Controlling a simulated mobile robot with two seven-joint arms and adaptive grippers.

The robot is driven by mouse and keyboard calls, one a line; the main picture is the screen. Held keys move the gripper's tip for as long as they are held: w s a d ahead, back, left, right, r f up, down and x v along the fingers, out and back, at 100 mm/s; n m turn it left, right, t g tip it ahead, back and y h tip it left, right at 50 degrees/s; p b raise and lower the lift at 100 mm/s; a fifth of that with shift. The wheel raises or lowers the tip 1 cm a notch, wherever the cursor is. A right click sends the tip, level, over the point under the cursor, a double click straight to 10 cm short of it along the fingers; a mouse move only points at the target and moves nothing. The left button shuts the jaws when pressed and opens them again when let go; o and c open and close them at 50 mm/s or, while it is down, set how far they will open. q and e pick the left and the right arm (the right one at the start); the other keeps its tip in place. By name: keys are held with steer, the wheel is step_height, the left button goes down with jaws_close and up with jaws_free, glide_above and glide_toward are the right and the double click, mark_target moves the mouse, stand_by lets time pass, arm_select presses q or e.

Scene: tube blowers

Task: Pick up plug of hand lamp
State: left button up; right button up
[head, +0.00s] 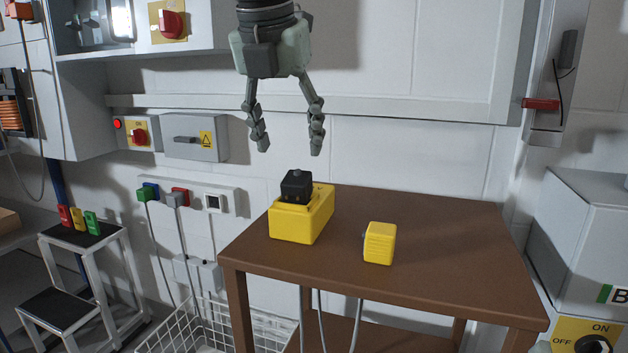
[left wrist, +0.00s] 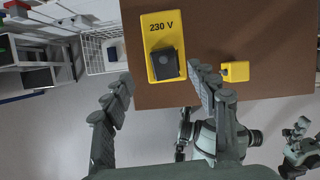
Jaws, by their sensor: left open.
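The black plug (head: 297,186) sits on top of a yellow box (head: 305,222) marked 230 V, on the brown table. In the left wrist view the plug (left wrist: 165,65) covers the lower part of the box face (left wrist: 158,27). My left gripper (head: 289,151) is open and empty, pointing down above the plug with a clear gap. In the left wrist view, its fingers (left wrist: 165,92) are spread wide, with the plug between and beyond them.
A smaller yellow block (head: 380,243) stands on the table (head: 440,235) to the right of the box. A white wire basket (head: 195,335) is at lower left. Sockets with colored plugs (head: 178,197) line the wall. Cables hang below the table. The table's right side is clear.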

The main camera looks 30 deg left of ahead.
mark_target(297, 175)
arm_select(q)
steer(key=shift+w+f, duration=0.2)
steer(key=shift+f, duration=0.25)
steer(key=x, duration=0.3)
steer(key=b+x, duration=0.1)
steer(key=x, duration=0.1)
steer(key=shift+s+d+f, duration=0.15)
steer(key=shift+d+f, duration=0.1)
steer(key=shift+f, duration=0.05)
steer(key=shift+w+f, duration=0.25)
steer(key=shift+f, duration=0.25)
arm_select(e)
steer(key=shift+s+d+r+t, duration=0.15)
steer(key=shift+s+r+t, duration=0.05)
steer(key=shift+r+t, duration=0.25)
steer(key=shift+s+d+r+t, duration=0.2)
steer(key=shift+r+t, duration=0.15)
steer(key=shift+r, duration=0.15)
arm_select(q)
steer(key=shift+c, duration=0.5)
steer(key=c, duration=1.1)
steer(key=shift+c, duration=0.2)
steer(key=shift+r, duration=0.15)
